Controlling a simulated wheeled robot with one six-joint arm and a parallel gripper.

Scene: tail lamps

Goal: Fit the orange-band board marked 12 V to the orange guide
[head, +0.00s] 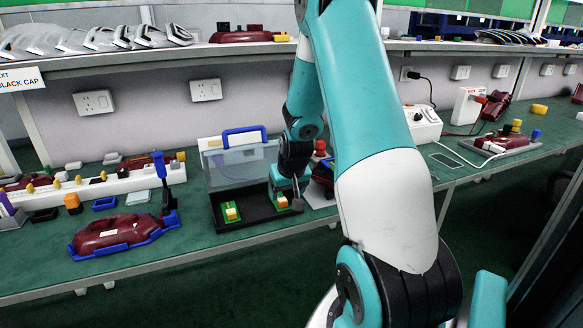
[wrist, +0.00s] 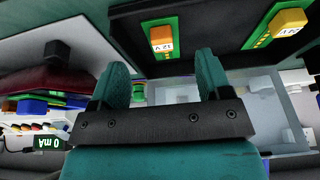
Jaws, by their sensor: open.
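The board marked 12 V (wrist: 161,38), a green strip with an orange block, lies in the black tray (wrist: 125,30); the mark reads upside down in the wrist view. In the head view it appears to be the right-hand board (head: 282,201), partly covered by my gripper (head: 291,194). In the wrist view my gripper (wrist: 161,68) is open, its two teal fingers spread below the board in the picture, with nothing between them. A second green board (wrist: 287,22) with a yellower block lies beside it; its mark is hard to read. I cannot clearly pick out the orange guide.
A clear cover with a blue handle (head: 244,135) stands behind the tray. A meter (wrist: 50,142) reads 0 mA. An upper shelf (head: 130,60) runs above the bench.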

